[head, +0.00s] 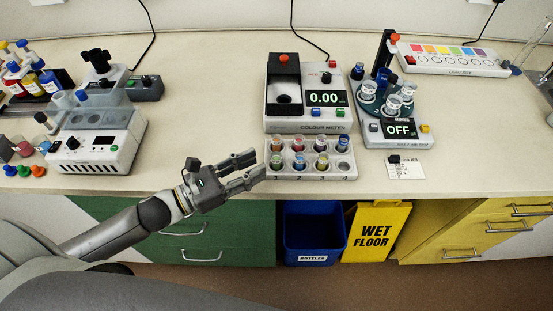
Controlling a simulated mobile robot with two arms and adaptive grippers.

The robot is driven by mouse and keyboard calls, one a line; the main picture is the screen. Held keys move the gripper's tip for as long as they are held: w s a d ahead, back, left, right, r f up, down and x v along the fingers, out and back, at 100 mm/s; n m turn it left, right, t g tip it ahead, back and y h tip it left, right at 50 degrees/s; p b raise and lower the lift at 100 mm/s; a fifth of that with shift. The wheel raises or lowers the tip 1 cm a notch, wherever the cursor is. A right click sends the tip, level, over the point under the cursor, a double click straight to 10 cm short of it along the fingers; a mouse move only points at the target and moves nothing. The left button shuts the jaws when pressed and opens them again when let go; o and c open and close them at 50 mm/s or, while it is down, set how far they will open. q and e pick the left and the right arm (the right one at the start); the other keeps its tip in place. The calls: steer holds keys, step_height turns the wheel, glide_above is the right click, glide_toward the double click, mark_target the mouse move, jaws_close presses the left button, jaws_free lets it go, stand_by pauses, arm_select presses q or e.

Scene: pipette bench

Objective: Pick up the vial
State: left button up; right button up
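Several small capped vials stand upright in a white rack (312,176) at the bench's front edge, among them an orange one (276,161), a blue one (299,163) and a red one (321,163). The front right hole of the rack looks empty. The task does not say which vial is meant. My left gripper (258,165) is just left of the rack, its two fingers apart and pointing right toward it. Nothing shows between the fingers. My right gripper is not in view.
A colour meter (309,127) reading 0.00 stands right behind the rack. A device reading OFF (398,131) with glass vials on a round top stands to its right. A white instrument (92,152) and bottles are at left. The bench between is clear.

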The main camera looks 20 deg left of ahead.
mark_target(272, 157)
arm_select(q)
steer(key=shift+w+d, duration=0.3)
steer(key=shift+w, duration=0.15)
steer(key=shift+w+d, duration=0.1)
steer(key=shift+w, duration=0.05)
steer(key=shift+w+d, duration=0.15)
steer(key=shift+d, duration=0.05)
steer(key=shift+w+d+p, duration=0.3)
steer(key=shift+p, duration=0.15)
steer(key=p+x, duration=0.1)
steer(key=x, duration=0.2)
steer(key=shift+f, duration=0.2)
steer(key=shift+w+d+f, duration=0.1)
steer(key=shift+w+d, duration=0.2)
steer(key=shift+d, duration=0.1)
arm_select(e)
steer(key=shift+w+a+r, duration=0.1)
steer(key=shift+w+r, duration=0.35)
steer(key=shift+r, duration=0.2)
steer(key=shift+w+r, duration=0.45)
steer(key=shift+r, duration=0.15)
arm_select(q)
steer(key=shift+c, duration=0.3)
steer(key=c, duration=0.6)
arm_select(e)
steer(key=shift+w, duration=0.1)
